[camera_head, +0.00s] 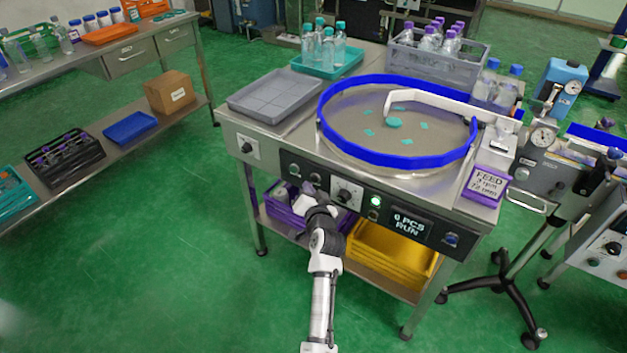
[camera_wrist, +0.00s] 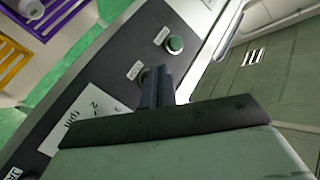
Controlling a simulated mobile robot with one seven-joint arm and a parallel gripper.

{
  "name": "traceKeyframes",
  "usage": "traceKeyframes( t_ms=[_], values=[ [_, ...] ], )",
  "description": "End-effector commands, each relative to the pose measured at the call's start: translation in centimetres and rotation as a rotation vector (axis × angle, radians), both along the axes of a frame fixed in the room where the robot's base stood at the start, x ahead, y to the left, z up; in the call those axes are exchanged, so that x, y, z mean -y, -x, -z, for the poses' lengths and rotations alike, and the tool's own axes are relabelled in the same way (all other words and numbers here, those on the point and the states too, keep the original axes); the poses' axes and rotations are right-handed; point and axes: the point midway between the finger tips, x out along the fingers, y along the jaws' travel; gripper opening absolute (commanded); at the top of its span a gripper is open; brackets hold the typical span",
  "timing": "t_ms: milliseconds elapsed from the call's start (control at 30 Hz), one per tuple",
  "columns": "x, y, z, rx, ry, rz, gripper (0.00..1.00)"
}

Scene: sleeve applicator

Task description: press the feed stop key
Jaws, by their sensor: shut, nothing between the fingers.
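The feed machine's dark control panel (camera_head: 270,152) runs along the front of the steel table. In the wrist view, a green round key (camera_wrist: 174,44) sits beside a small white label. A second key (camera_wrist: 143,76) with its own label is nearer the dial and partly hidden by my fingers. The label lettering is too small to read, so I cannot tell which key is feed stop. My gripper (camera_wrist: 157,84) is shut and empty, its fingertips right at the second key. I cannot tell whether they touch it. In the head view my gripper (camera_head: 308,188) is at the panel's left part.
A speed dial (camera_head: 346,194), a lit green lamp (camera_head: 376,201) and a display (camera_head: 410,225) reading "0 PCS RUN" are to the right on the panel. A blue-rimmed round feed table (camera_head: 340,160) is above. Purple (camera_head: 280,205) and yellow crates (camera_head: 390,255) sit below.

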Motion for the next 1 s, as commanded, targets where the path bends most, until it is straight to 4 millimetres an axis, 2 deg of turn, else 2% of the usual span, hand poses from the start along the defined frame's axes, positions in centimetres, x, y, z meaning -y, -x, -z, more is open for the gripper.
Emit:
traceKeyframes(
  t_ms=[1000],
  values=[
    [0.71,-0.95,0.05,0.000,0.000,0.000,0.00]
  ],
)
